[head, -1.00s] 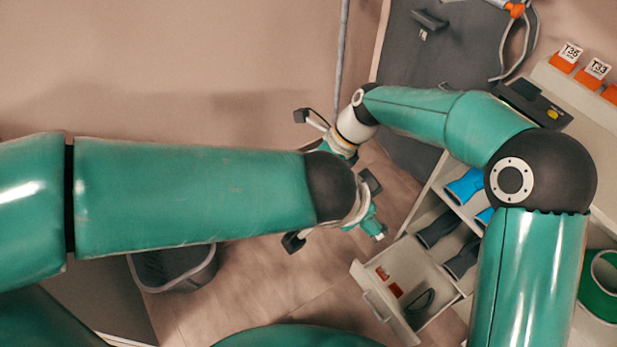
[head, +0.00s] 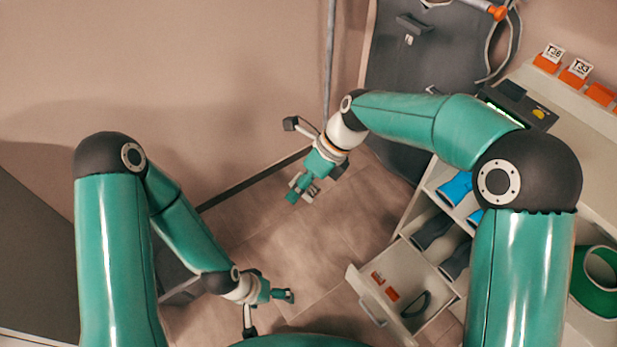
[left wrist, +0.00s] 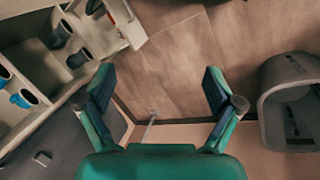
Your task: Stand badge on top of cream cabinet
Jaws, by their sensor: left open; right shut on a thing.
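The cream cabinet (head: 585,135) stands at the right, its upper part reaching past the picture edge. On its top, orange stands with white cards, one reading T33 (head: 575,75), sit in a row. My right gripper (head: 305,185) points down over the floor, left of the cabinet. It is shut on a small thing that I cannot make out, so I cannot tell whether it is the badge. My left gripper (head: 285,296) is low at the bottom centre, empty; its spread fingers show in the left wrist view (left wrist: 160,85).
An open drawer (head: 362,303) juts from the cabinet, with small orange pieces inside. A dark scanner-like box (head: 518,105) and a green ring (head: 592,290) are on the cabinet. A grey bin (left wrist: 265,105) stands on the floor.

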